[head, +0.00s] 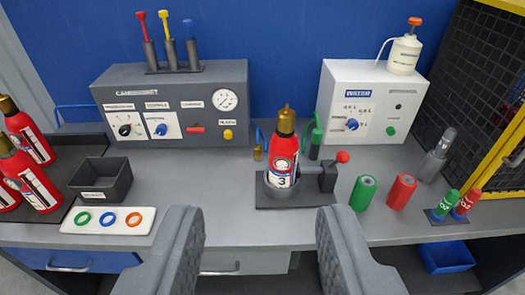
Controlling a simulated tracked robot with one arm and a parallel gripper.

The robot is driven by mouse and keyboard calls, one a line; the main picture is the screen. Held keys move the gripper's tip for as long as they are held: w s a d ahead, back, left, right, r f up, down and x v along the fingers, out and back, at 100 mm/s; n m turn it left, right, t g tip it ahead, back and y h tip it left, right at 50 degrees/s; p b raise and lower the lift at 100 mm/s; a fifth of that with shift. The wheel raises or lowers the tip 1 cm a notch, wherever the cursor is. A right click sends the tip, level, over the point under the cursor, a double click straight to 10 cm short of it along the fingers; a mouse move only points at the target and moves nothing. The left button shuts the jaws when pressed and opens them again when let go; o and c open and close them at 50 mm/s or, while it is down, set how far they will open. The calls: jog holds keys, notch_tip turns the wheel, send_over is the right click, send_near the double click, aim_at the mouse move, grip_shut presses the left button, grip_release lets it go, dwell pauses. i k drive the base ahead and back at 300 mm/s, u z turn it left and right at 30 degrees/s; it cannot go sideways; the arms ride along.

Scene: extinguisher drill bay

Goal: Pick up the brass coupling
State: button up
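A small brass-coloured piece (257,151), which looks like the brass coupling, hangs at the end of a short blue hose at the bench's back, just left of the red bottle (282,163). The bottle is marked 3, has a brass-coloured top, and stands upright in a grey holder (275,196). My gripper (260,218) is open and empty. Its two grey fingers are wide apart at the bottom of the view, in front of the holder and apart from the brass piece.
A green nozzle (314,137) and a red-knobbed lever (342,157) flank the bottle's right. Green (363,193) and red (401,191) cylinders stand farther right.

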aim_at(258, 150)
jog(key=i, duration=1.65)
jog(key=u, duration=0.05)
